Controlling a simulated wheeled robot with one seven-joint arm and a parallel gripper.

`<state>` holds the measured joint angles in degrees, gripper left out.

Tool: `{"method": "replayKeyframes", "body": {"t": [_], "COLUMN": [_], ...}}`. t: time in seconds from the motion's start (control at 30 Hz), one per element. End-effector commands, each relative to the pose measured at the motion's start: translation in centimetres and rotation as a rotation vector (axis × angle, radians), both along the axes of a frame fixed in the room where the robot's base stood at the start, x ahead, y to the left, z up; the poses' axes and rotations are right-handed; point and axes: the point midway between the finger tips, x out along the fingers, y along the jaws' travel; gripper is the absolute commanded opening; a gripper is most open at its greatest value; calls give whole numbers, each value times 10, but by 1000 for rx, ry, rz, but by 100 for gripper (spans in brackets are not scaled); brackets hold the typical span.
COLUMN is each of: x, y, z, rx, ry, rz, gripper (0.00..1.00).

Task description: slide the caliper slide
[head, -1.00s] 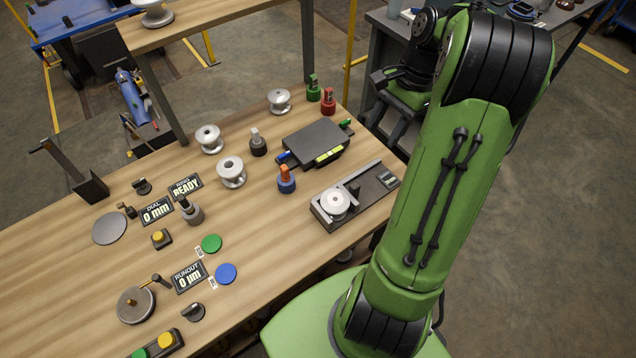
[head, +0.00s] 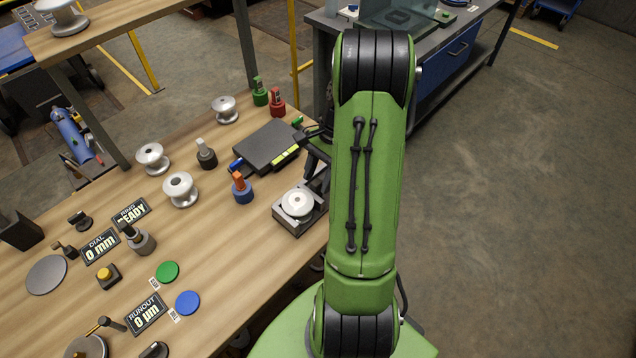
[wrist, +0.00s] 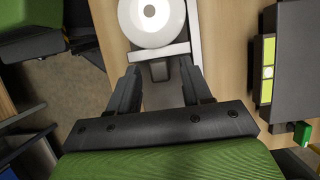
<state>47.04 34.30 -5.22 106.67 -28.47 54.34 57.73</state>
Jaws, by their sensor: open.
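The caliper (head: 293,224) lies near the table's right edge in the head view, with a white round piece (head: 298,202) on it. My arm hides its right part. In the wrist view the white piece (wrist: 152,18) is at the top, with the caliper's pale rail (wrist: 194,30) to its right. The slide's dark block (wrist: 159,72) shows just below the white piece. My gripper (wrist: 159,78) is open, with one finger on each side of the dark block. Gaps show on both sides; I cannot tell the height difference.
A black box (head: 263,146) with yellow-green strips stands behind the caliper; it is right of my gripper in the wrist view (wrist: 298,50). A blue holder (head: 242,190) with an orange top stands left of the caliper. Red (head: 277,102) and green (head: 260,92) holders stand at the back.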

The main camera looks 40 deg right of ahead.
Motion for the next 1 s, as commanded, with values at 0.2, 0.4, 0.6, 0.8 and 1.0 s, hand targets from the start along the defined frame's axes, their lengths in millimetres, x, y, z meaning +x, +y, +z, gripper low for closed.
{"method": "replayKeyframes", "body": {"t": [0.2, 0.4, 0.6, 0.8, 1.0], "x": [0, 0, 0, 0, 1], "y": [4, 3, 3, 3, -4], "z": [-8, -7, -7, -7, -4], "rx": [-1, -1, -1, -1, -1], "ry": [0, 0, 0, 0, -1], "rz": [1, 1, 1, 1, -1], "gripper": [49, 38, 8, 0, 0]}}
